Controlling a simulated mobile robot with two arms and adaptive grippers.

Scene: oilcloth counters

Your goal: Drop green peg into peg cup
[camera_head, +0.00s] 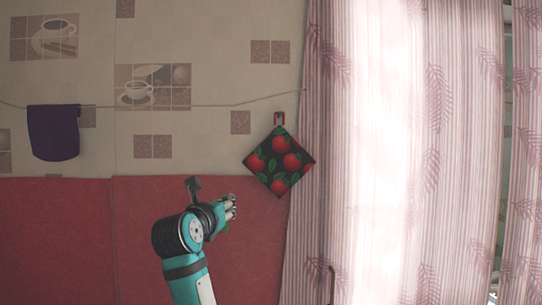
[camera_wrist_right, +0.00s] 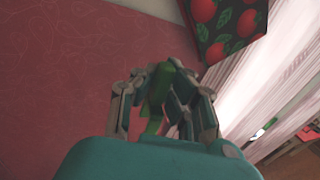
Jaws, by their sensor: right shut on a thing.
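My right gripper (camera_head: 231,207) is raised in front of the red lower wall in the head view. In the right wrist view the right gripper (camera_wrist_right: 165,95) is shut on the green peg (camera_wrist_right: 156,98), which stands between its fingers. In the head view only a small bit of green (camera_head: 224,228) shows below the fingers. The peg cup is in neither view. My left gripper is not in view.
A striped curtain (camera_head: 330,200) hangs to the right. A purple cloth (camera_head: 53,133) hangs far left.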

